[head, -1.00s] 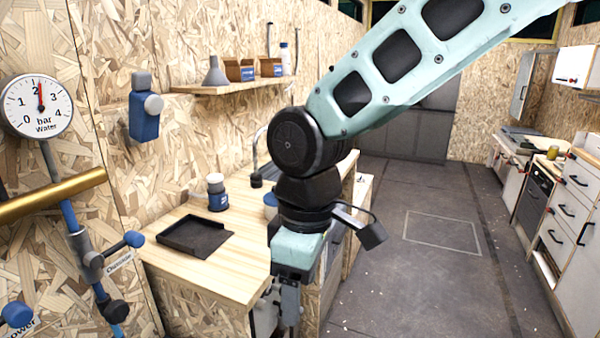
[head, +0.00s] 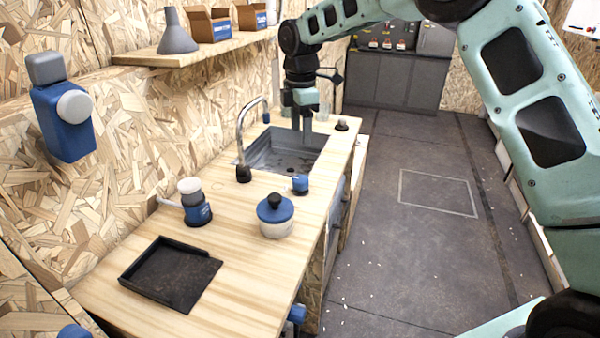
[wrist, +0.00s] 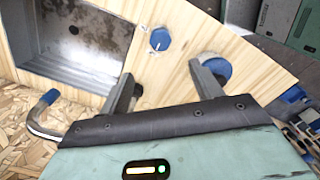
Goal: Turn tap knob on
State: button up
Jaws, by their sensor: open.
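A small blue knob (head: 300,183) stands on the wooden counter at the near right corner of the sink. In the wrist view the blue knob (wrist: 159,39) shows beyond and between my fingers, apart from both. The curved metal tap spout (head: 241,125) rises on the wall side of the sink, from a dark base. In the wrist view the spout (wrist: 40,120) with its blue tip is at the lower left. My gripper (head: 306,138) points down over the sink, beyond the blue knob. It is open and empty in the wrist view (wrist: 167,80).
The steel sink (head: 262,158) is set into the counter. A pot with a blue lid (head: 275,216), a blue-and-white bottle (head: 195,202) and a black tray (head: 172,274) stand nearer. A shelf (head: 190,50) hangs on the wall. Floor to the right is clear.

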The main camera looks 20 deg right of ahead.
aim_at(301, 178)
notch_tip(301, 178, down, 15)
jog(key=shift+f+p, duration=0.1)
jog(key=shift+p, duration=1.15)
jog(key=c, duration=1)
